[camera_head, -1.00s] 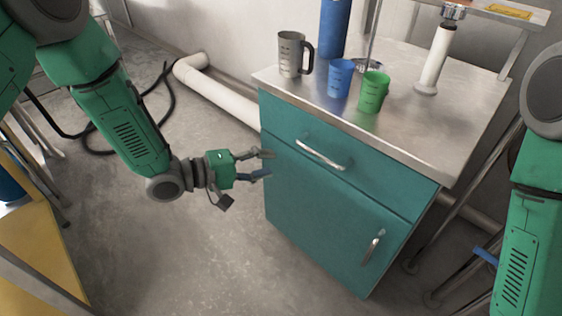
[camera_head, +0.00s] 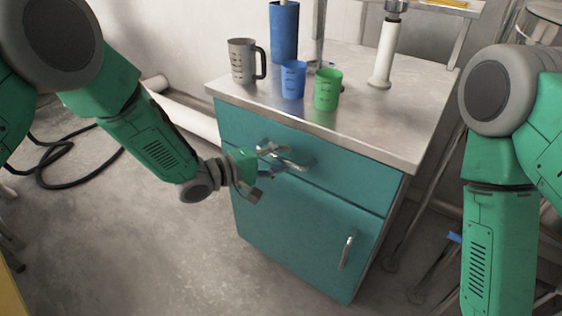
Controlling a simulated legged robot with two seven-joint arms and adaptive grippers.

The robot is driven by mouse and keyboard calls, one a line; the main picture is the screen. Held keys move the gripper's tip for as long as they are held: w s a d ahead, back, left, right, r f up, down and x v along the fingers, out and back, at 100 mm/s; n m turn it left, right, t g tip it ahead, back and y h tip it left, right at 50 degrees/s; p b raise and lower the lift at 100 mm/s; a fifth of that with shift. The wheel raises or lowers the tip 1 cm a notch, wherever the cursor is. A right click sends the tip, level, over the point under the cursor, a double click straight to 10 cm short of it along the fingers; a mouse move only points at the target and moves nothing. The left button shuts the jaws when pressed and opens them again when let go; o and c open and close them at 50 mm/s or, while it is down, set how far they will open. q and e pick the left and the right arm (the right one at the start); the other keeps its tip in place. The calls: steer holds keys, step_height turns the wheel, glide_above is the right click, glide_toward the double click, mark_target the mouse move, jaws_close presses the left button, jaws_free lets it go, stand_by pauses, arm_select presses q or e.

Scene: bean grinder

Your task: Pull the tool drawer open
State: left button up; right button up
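The teal tool drawer (camera_head: 342,178) is the upper front of a metal-topped cabinet, and its face looks flush with the cabinet. Its bar handle (camera_head: 297,165) is partly hidden by my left gripper (camera_head: 283,164). The fingers of my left gripper overlap the left part of the handle. I cannot tell whether they are closed on it or only beside it. My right arm (camera_head: 500,225) hangs at the right, and its gripper is out of the frame.
On the cabinet top (camera_head: 360,130) stand a grey jug (camera_head: 243,62), a blue cup (camera_head: 293,80), a green cup (camera_head: 327,90), a tall blue cylinder (camera_head: 284,32) and a white upright tube (camera_head: 385,52). A lower door (camera_head: 290,235) has its own handle (camera_head: 346,253). Floor in front is clear.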

arm_select(q)
steer(key=shift+a, duration=0.15)
jaws_close()
steer(key=shift+s, duration=0.15)
steer(key=s+a+p, duration=0.6)
steer(key=s+a, duration=0.3)
steer(key=s, duration=0.3)
steer(key=s+a+p, duration=0.6)
steer(key=s+a, duration=0.3)
steer(key=s, duration=0.4)
steer(key=shift+p, duration=0.3)
steer(key=shift+f, duration=0.15)
